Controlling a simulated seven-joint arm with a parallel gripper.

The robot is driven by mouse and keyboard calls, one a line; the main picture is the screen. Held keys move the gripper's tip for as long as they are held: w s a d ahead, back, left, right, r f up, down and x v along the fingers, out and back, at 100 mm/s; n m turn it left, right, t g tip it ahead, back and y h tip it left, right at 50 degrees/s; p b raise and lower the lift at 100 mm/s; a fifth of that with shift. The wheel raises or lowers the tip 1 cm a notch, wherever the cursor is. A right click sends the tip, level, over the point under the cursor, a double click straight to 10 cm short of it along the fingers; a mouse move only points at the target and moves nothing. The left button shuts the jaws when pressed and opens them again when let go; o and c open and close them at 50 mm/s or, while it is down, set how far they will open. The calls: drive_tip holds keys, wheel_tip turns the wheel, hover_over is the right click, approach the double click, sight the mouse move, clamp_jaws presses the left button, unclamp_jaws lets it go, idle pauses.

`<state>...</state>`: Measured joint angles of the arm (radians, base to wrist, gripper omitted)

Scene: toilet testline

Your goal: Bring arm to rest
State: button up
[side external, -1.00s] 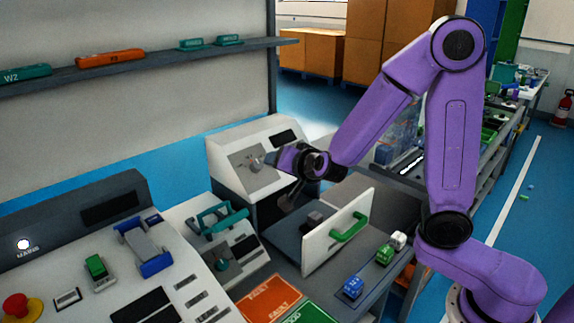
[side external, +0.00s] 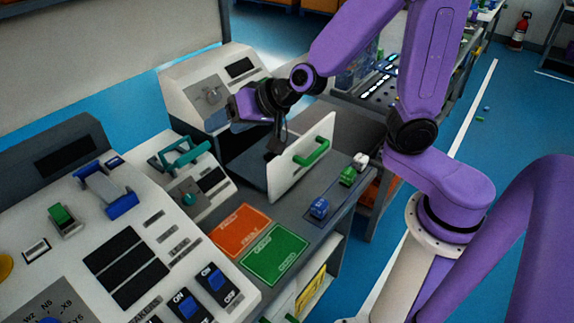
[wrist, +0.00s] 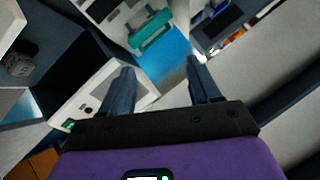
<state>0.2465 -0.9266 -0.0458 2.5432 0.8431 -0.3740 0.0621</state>
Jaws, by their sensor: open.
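My gripper (side external: 238,106) is raised above the bench, close to the right of the sloped white unit with a grey knob (side external: 211,95). Its purple body shows in the side view, but its fingers are hard to make out there. In the wrist view, my gripper (wrist: 158,70) has its two dark fingers spread apart with nothing between them. My purple arm reaches in from the right, bent at the elbow.
A white upright panel with a green handle (side external: 311,152) stands below and right. A teal-handled unit (side external: 185,153), orange mat (side external: 242,230) and green mat (side external: 274,254) lie nearer. Blue, green and white blocks (side external: 319,208) line the right side. The air above the mats is clear.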

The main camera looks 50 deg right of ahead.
drive_tip(key=s+a+f+n+g+y, duration=0.2)
drive_tip(key=s+n+g, duration=0.65)
drive_tip(key=s, duration=0.85)
drive_tip(key=s+d+n+g+h, duration=0.1)
drive_tip(key=s+d+n+h, duration=0.4)
drive_tip(key=s+d+n, duration=0.2)
drive_tip(key=s+d, duration=0.2)
drive_tip(key=d, duration=0.2)
drive_tip(key=shift+s+f+n, duration=0.15)
drive_tip(key=shift+s+n, duration=0.2)
drive_tip(key=shift+s, duration=0.05)
